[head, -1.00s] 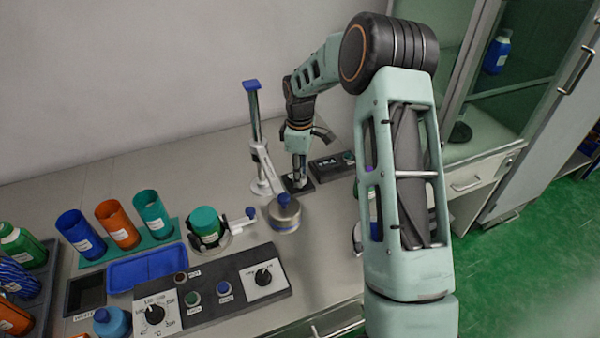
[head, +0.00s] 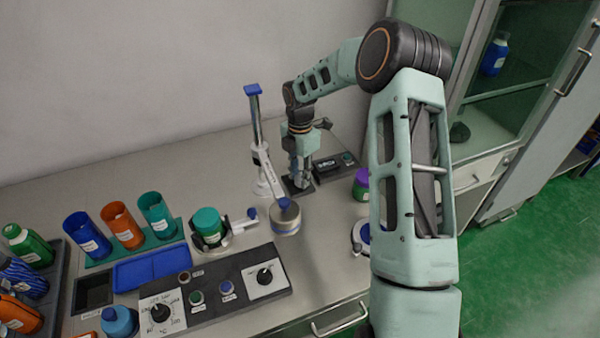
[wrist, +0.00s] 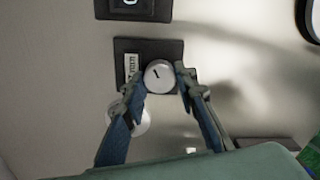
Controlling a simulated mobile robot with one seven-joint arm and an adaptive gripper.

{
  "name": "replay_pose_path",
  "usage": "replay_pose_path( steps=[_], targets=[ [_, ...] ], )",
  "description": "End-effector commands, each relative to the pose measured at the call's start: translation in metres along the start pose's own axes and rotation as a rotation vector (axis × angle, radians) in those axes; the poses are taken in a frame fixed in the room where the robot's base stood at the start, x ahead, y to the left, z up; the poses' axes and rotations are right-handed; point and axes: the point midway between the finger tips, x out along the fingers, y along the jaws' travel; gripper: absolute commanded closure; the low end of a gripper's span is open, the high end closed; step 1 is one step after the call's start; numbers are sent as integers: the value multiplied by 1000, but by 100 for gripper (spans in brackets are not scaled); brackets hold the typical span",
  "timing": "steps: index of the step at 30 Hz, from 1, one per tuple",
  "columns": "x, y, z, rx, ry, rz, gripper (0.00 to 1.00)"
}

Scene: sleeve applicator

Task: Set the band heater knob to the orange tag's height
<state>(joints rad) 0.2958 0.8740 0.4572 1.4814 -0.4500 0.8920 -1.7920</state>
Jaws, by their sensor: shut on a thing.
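My gripper (head: 300,183) is low at the back of the bench, over a small dark plate (head: 290,190). In the wrist view, its two blue-padded fingers (wrist: 161,72) are shut on the sides of a round pale knob (wrist: 158,82). The knob has a short dark pointer line and sits on a dark plate (wrist: 124,46) with a pale label I cannot read surely. On the front panel are a black knob on a temperature dial (head: 160,312) and another black knob (head: 264,276) on a white square. I cannot make out an orange tag.
A post with a blue top (head: 254,110) stands just left of my gripper. A dark box (head: 334,165) lies to its right. Blue, orange (head: 122,225) and teal cylinders stand at left. A round weight-like piece with a blue knob (head: 286,216) stands in front.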

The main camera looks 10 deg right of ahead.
Motion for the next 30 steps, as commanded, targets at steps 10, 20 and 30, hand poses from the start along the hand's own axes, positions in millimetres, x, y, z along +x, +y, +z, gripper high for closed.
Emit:
replay_pose_path(
  steps=[10, 20, 30],
  targets=[
    [-2, 0, 0, -326, 1, 1, 98],
    [-2, 0, 0, -577, 0, 2, 98],
    [-1, 0, 0, -709, -2, 2, 98]
  ],
)
